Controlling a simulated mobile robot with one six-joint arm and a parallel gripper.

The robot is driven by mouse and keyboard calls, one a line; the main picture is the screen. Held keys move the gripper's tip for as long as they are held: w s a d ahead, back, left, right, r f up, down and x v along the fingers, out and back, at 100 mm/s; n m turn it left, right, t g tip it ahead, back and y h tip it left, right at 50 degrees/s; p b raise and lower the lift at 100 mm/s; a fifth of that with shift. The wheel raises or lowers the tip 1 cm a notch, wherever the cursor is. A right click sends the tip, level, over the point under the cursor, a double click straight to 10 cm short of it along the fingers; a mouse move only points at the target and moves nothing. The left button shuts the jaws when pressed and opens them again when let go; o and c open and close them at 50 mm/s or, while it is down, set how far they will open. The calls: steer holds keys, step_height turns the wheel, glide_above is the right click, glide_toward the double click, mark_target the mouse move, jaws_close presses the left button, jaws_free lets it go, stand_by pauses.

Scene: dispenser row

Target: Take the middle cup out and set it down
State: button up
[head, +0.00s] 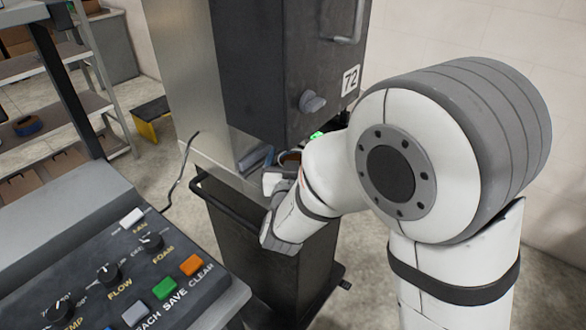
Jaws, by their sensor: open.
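The dispenser (285,70) is a dark cabinet labelled 72 with a grey knob on its front. My arm reaches into the recess under it and hides most of what is there. What looks like part of a cup (290,157), with a rim and a brownish inside, shows just above my wrist; I cannot tell which cup of the row it is. My gripper (272,181) is at the recess, close to this cup, and is open. Its fingertips are largely hidden, and I cannot tell whether they touch the cup.
A control panel (115,275) with knobs and coloured buttons fills the lower left. A dark stand (275,245) with a front rail (228,208) is below the dispenser. A green light (316,135) glows near the recess. Shelves (60,100) stand at the far left. Open floor lies to the right.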

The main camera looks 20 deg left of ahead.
steer(key=shift+c, duration=0.3)
steer(key=c, duration=1.1)
steer(key=shift+c, duration=0.5)
steer(key=shift+r, duration=0.15)
